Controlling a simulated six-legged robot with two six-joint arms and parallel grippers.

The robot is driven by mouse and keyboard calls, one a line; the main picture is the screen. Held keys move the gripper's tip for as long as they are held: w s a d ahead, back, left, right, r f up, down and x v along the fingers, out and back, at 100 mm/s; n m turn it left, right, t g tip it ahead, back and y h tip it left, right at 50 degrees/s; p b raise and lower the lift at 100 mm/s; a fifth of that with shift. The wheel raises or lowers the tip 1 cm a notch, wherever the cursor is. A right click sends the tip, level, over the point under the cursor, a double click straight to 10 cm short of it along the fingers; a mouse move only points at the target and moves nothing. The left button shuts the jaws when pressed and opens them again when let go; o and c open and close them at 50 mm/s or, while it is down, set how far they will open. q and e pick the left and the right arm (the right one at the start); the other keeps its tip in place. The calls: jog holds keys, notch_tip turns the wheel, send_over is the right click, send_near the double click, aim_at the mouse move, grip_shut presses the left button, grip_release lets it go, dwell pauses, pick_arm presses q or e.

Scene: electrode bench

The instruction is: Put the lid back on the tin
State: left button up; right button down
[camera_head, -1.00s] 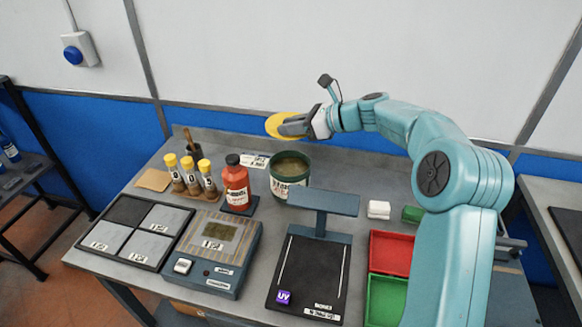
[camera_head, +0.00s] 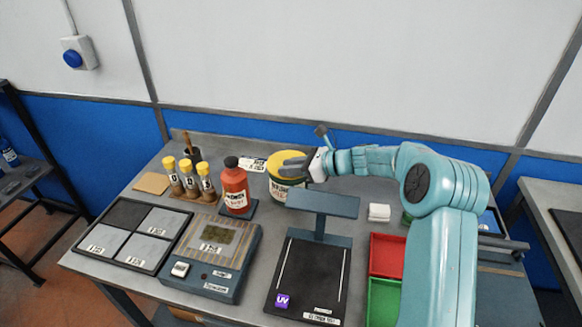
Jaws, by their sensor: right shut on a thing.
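The tin (camera_head: 281,188) stands upright at the back middle of the bench, right of the red bottle. It is dark with a pale label. The yellow lid (camera_head: 276,166) is at the top of the tin and covers its mouth from this view. I cannot tell whether it is fully seated. My right gripper (camera_head: 292,164) is shut on the lid, with its fingers over the lid's right part. My left gripper is not in view.
A red bottle (camera_head: 234,188) and several yellow-capped vials (camera_head: 187,178) stand close left of the tin. A UV stand (camera_head: 322,203) rises in front of it. A white block (camera_head: 379,212) and red tray (camera_head: 387,255) lie to the right.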

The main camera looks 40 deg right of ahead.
jog(key=shift+f, duration=0.2)
jog(key=c, duration=0.9)
grip_release()
jog(key=shift+w, duration=0.1)
jog(key=shift+c, duration=0.2)
jog(key=shift+s+d+r, duration=0.2)
jog(key=shift+r, duration=0.1)
jog(key=v, duration=1.1)
jog(key=shift+s+r, duration=0.2)
jog(key=shift+s, duration=0.05)
